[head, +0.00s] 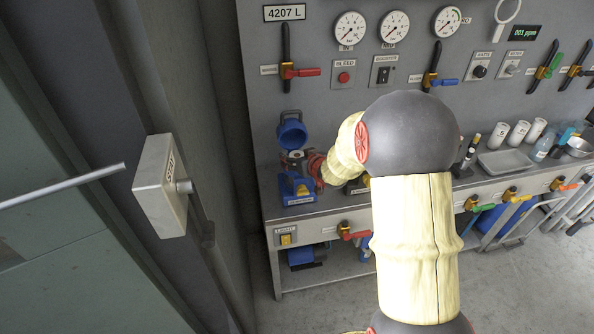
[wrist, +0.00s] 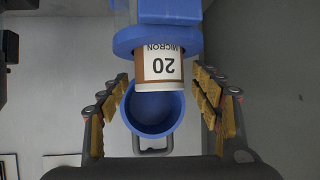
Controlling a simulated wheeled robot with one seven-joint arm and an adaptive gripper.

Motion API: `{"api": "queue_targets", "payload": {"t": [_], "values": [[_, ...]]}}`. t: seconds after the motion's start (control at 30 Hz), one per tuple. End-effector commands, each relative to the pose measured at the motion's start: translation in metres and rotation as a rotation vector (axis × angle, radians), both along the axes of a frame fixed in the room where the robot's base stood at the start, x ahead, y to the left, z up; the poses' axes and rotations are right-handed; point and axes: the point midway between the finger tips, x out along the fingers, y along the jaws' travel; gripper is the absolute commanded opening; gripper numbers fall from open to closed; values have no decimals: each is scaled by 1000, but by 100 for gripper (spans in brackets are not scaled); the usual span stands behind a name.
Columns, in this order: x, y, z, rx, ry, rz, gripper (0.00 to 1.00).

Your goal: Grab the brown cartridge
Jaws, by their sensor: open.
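The brown cartridge (wrist: 140,86) shows in the wrist view with a white label reading "20 MICRON" upside down. Its upper end meets a blue housing (wrist: 160,38), and a round blue bowl (wrist: 153,125) lies just below and behind it in the picture. My gripper (wrist: 160,80) is open, with one padded finger on each side of the cartridge and clear gaps between. In the head view the blue housing (head: 291,131) stands at the left end of the bench.
A panel with gauges (head: 350,28) and valve levers rises behind. A white START box (head: 160,186) is at the left. A tray (head: 505,162) and bottles stand farther right.

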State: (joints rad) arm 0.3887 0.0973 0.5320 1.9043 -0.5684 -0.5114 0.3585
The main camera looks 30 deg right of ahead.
Motion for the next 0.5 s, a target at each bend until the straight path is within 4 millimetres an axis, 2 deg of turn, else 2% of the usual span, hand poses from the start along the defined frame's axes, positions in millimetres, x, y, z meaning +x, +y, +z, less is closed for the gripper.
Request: {"api": "queue_targets", "payload": {"t": [0.07,0.5], "values": [[0,0,1,0,0,0,64],[0,0,1,0,0,0,40]]}}
